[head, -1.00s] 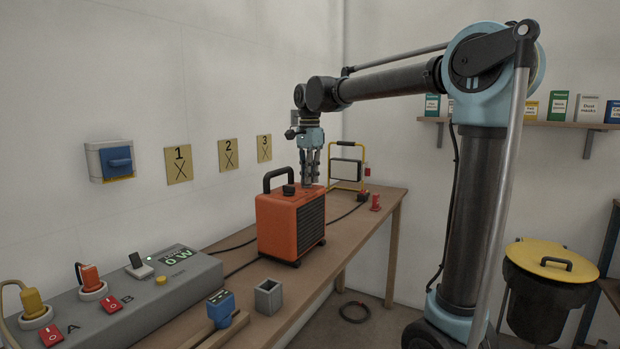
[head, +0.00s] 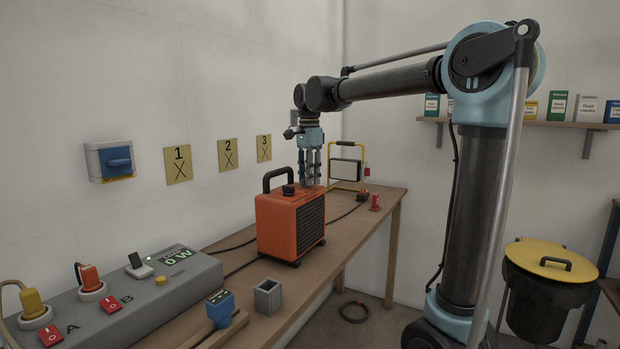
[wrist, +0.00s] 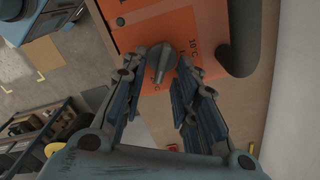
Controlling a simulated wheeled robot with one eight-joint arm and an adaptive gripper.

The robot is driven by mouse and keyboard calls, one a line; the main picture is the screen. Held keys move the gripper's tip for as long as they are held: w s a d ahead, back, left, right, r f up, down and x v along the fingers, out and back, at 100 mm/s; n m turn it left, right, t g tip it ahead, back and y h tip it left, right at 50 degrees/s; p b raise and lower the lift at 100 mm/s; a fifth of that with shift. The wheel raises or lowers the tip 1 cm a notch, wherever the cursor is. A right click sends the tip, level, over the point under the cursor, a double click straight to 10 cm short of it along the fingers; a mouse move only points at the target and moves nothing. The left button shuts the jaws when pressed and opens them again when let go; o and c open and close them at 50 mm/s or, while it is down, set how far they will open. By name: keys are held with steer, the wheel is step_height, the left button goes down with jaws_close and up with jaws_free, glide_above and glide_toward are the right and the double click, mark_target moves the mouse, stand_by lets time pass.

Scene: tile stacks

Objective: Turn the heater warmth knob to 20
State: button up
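The orange heater (head: 277,228) stands on the bench, with a black carry handle (head: 279,178) on top. Its dark round knob (head: 289,189) sits on the top face. In the wrist view the knob (wrist: 161,57) looks grey with a raised pointer bar, and a "10°C" mark is printed to its right. Other markings near it are too small or covered to read. My gripper (head: 311,184) points down at the top of the heater, beside the knob in the head view. In the wrist view its fingers (wrist: 160,73) are apart, with nothing held between them.
A grey power box (head: 140,303) with plugs, red switches and a "0 W" display lies at the front left. A grey square cup (head: 268,297) and a blue-topped item (head: 221,306) stand near the bench's front. A yellow-framed lamp (head: 347,165) stands behind the heater.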

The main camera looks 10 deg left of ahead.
step_height(320, 180, up, 12)
stand_by(0.6)
steer(key=s+d+f+n+t, duration=0.1)
steer(key=s+d+f+n, duration=0.25)
steer(key=d+f, duration=0.5)
steer(key=s+d+f+n, duration=0.2)
steer(key=s+d+f, duration=0.35)
steer(key=d, duration=0.65)
steer(key=s+d+f+n, duration=0.1)
steer(key=s+d+f, duration=0.3)
steer(key=f, duration=0.4)
steer(key=s+d+f+n, duration=0.2)
steer(key=s+d+f, duration=0.2)
steer(key=f, duration=0.5)
steer(key=s+d+f+n+t, duration=0.1)
steer(key=s+d+f, duration=0.3)
steer(key=s+f, duration=0.4)
steer(key=shift+d+f+n, duration=0.15)
steer(key=shift+f+n, duration=0.5)
steer(key=shift+w, duration=0.1)
